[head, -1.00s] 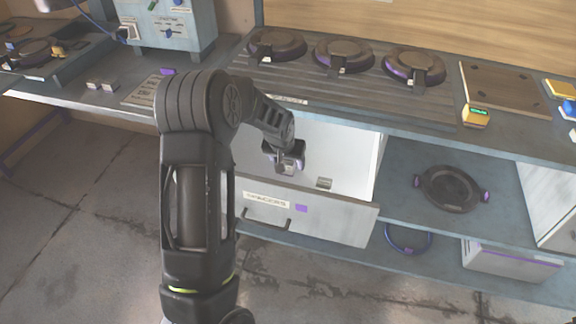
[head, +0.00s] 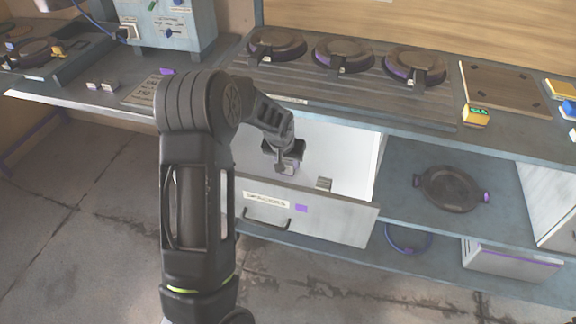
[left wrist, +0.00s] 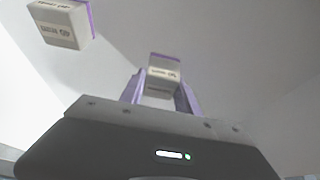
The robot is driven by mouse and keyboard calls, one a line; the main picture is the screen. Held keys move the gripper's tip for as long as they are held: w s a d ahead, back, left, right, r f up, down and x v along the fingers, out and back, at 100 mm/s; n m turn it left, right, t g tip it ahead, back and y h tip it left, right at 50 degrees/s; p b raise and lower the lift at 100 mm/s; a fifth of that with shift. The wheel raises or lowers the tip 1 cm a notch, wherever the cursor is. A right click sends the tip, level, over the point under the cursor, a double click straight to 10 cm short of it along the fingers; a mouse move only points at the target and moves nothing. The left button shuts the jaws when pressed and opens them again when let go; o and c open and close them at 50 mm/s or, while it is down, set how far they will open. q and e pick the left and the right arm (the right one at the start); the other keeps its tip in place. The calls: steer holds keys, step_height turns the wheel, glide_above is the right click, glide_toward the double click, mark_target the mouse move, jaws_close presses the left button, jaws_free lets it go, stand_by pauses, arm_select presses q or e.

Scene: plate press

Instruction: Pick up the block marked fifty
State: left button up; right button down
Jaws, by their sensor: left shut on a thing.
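My left gripper (head: 288,166) reaches down into the open drawer (head: 330,212). In the left wrist view its two purple-padded fingers (left wrist: 161,92) are shut on a small pale block (left wrist: 163,73) with a purple edge. The dark print on this block is too small to read surely. A second pale block (left wrist: 60,24) with purple edging and dark print lies apart at the upper left of the wrist view. In the head view this other block (head: 323,184) is on the drawer floor, right of the gripper. My right gripper is not in view.
The drawer's front panel and white side walls surround the gripper. Above it is the counter with several dark round plates (head: 344,52). A dark pan (head: 450,189) sits on the shelf to the right. Two small pale blocks (head: 102,86) lie on the left counter.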

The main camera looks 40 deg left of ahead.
arm_select(q)
jaws_close()
step_height(320, 180, up, 10)
steer(key=shift+r, duration=0.1)
stand_by(0.5)
stand_by(0.5)
